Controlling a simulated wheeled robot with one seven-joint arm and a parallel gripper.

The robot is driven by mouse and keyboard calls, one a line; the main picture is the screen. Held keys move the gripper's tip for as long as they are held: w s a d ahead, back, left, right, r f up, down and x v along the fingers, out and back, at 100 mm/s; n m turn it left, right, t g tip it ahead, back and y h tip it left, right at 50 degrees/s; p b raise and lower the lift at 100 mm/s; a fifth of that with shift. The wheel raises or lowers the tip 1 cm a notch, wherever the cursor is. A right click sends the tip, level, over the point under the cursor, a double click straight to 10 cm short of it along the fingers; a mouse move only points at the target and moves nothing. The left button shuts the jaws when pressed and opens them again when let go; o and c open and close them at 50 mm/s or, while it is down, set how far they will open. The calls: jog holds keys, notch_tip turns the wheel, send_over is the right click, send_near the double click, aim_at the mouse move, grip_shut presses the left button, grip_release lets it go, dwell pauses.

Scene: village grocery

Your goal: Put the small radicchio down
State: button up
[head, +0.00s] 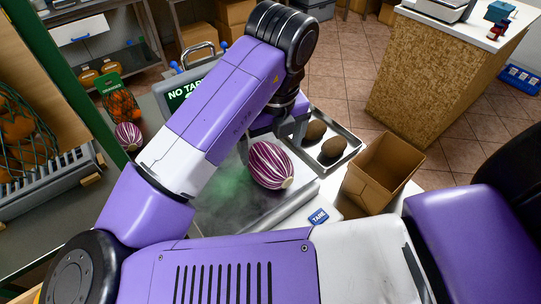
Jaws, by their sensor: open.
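A purple-and-white striped radicchio (271,165) is at the grey scale plate (222,211), near its right side. My gripper (274,138) is open, just behind and above this radicchio. My arm and the radicchio hide part of the fingers, so I cannot tell whether they touch it. A second striped radicchio (128,135) lies on the counter at the left and looks smaller in the picture, but it is farther off. The picture does not settle which is the small one.
A metal tray (352,171) with two brown oval items is right of the scale. An open cardboard box (383,171) stands beside it. A scale display (186,96) is partly behind my arm. Netted oranges (121,104) and a grey crate (62,187) are at left.

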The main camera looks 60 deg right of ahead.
jog(key=shift+s+a+r, duration=0.1)
jog(key=shift+s+r, duration=0.05)
jog(key=shift+r, duration=0.95)
jog(key=shift+s+a+r, duration=0.1)
jog(key=shift+r, duration=0.95)
